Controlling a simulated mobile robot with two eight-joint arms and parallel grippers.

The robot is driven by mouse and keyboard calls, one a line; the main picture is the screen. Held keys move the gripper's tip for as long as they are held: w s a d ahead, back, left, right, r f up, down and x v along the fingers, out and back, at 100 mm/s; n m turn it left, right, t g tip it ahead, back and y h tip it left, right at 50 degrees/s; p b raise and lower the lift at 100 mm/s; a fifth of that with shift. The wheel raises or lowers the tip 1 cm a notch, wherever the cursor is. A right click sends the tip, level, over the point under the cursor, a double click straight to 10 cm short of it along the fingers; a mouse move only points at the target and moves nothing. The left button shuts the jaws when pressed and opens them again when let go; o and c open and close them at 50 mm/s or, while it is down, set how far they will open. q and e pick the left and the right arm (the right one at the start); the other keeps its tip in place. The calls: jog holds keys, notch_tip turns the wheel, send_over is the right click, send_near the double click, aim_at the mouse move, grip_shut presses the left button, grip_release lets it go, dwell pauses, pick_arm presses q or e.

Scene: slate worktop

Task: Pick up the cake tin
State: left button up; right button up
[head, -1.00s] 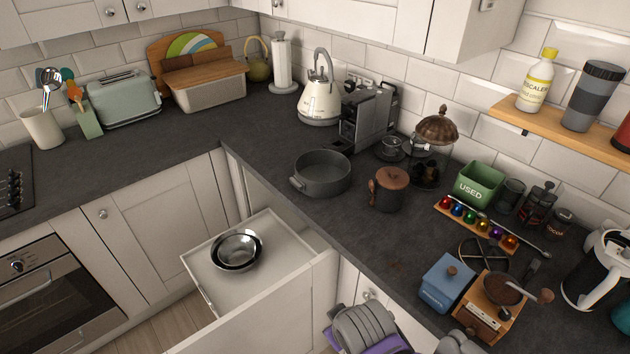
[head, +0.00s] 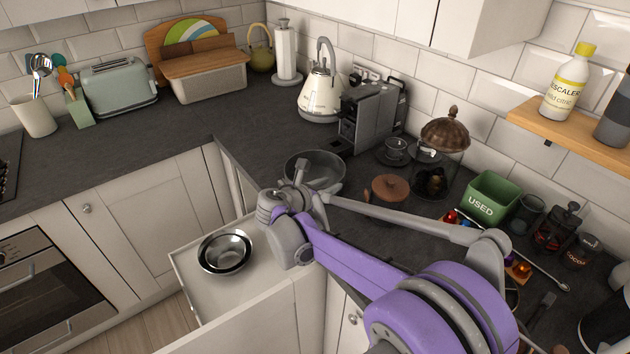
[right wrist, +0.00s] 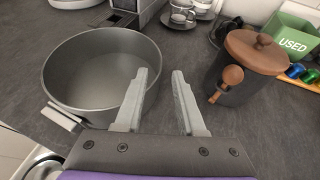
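The cake tin (head: 326,161) is a round, dark grey, empty pan on the worktop; my right gripper and arm hide its near part in the head view. In the right wrist view the cake tin (right wrist: 85,68) stands upright at the left, with a clasp on its near left side. My right gripper (right wrist: 163,73) is open and empty at the tin's right side. Its left finger overlaps the right part of the rim in the picture; I cannot tell whether it touches. In the head view the right gripper (head: 299,168) is over the tin's near side. My left gripper is not in view.
A dark canister with a wooden lid (right wrist: 255,52) stands close right of the gripper. A coffee machine (head: 372,115) is behind the tin. An open drawer (head: 190,277) holding metal bowls (head: 224,251) is below at the left. The left worktop stretch is mostly clear.

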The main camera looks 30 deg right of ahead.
aim_at(339, 180)
jog(key=x, duration=0.7)
jog(key=shift+w+a+f, duration=0.15)
jog(key=shift+w, duration=0.05)
grip_shut()
dwell(1.2)
